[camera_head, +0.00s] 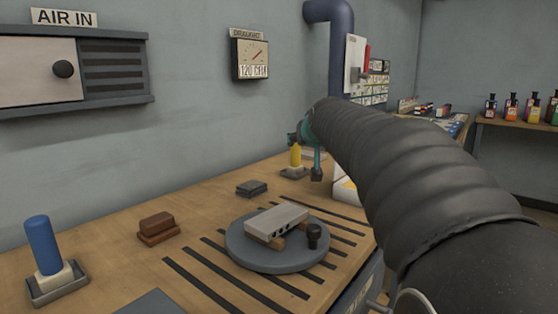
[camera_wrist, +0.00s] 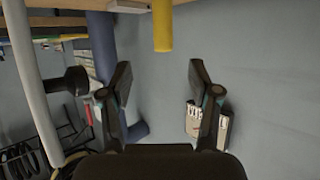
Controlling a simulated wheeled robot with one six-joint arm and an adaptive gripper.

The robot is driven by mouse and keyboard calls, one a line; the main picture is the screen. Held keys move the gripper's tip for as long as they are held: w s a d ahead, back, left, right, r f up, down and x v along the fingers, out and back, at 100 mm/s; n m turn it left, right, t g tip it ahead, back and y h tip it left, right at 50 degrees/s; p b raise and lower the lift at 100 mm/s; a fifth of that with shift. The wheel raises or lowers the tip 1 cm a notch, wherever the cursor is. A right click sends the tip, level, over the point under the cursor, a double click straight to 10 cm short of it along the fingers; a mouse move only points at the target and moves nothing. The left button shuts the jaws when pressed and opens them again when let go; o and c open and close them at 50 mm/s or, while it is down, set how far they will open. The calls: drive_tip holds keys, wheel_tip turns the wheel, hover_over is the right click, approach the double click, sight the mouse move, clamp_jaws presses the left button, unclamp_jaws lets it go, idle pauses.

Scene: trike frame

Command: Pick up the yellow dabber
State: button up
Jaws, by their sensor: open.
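The yellow dabber (camera_head: 296,157) stands upright in a small grey holder (camera_head: 294,172) at the back of the wooden bench. My gripper (camera_head: 304,158) is close by it, partly hidden behind my dark ribbed arm. In the wrist view the jaws of my gripper (camera_wrist: 160,76) are spread wide with nothing between them. The yellow dabber (camera_wrist: 162,26) shows there at the top middle, beyond the fingertips and roughly centred on the gap. I cannot tell the exact distance between them.
A grey turntable (camera_head: 240,250) with a light block and a black knob sits mid-bench. A blue dabber (camera_head: 43,245) stands at the left, with a brown block (camera_head: 157,223) and a dark pad (camera_head: 251,188) nearby. A blue pipe (camera_head: 340,50) rises at the back wall.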

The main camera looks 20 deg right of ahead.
sight(297, 149)
drive_tip(key=shift+a+f+p+x, duration=0.15)
drive_tip(key=shift+p+x, duration=0.15)
drive_tip(key=shift+x, duration=2.85)
drive_tip(key=shift+a+f+p+x, duration=0.15)
drive_tip(key=shift+p+x, duration=0.1)
drive_tip(key=shift+x, duration=2.95)
drive_tip(key=shift+s, duration=0.15)
clamp_jaws()
